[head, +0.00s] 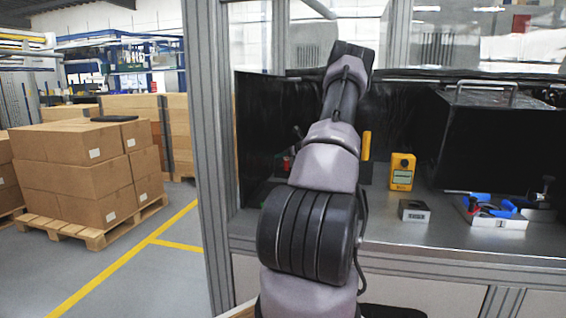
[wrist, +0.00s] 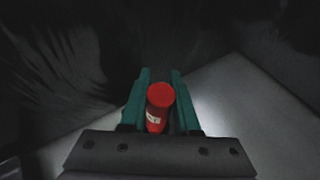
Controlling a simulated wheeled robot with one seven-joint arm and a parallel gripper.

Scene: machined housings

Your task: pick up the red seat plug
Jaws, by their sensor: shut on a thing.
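The red seat plug (wrist: 160,103) is a small red cylinder with a pale label on its side. In the wrist view it sits between the two green fingers of my gripper (wrist: 158,98), which is shut on it. Its round end faces up in that picture. Whether it touches the grey surface below cannot be told. In the head view my arm hides most of the gripper area. A small red patch (head: 287,163) shows just left of the arm, but I cannot tell whether it is the plug.
The grey bench (head: 400,232) holds a yellow device (head: 402,172), a small grey block with a display (head: 414,211) and a white tray (head: 497,221) with blue and red parts. A black box (head: 497,140) stands behind. Dark panels enclose the bench's left end.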

